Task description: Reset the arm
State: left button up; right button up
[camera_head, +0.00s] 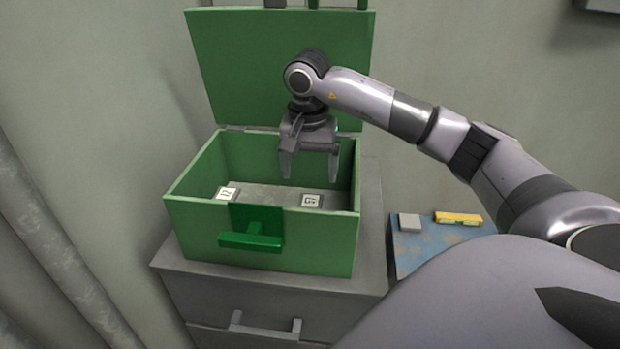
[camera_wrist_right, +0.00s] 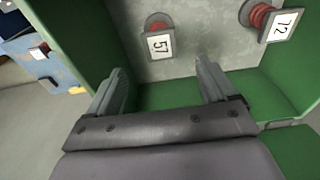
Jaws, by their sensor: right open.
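My right gripper (camera_head: 310,172) is open, with its fingers pointing down over the opening of the green box (camera_head: 310,240). Nothing shows between the fingers. In the right wrist view, my open right gripper (camera_wrist_right: 160,80) faces the box floor. There, a holder with a red part and a tag reading 57 (camera_wrist_right: 160,45) lies ahead of the fingers. A second one with a tag reading 72 (camera_wrist_right: 287,25) is at the upper right. In the head view both white tags show inside the box, one at left (camera_head: 228,194) and one at right (camera_head: 311,201). My left gripper is out of view.
The box's lid (camera_head: 250,60) stands open at the back, behind my right arm. The box rests on a grey drawer cabinet (camera_head: 260,300). A blue surface (camera_head: 415,245) at right carries a small grey block (camera_head: 409,222) and a yellow item (camera_head: 458,218). A wall is behind.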

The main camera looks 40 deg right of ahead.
jog(key=shift+a+r, duration=0.1)
jog(key=shift+r, duration=0.65)
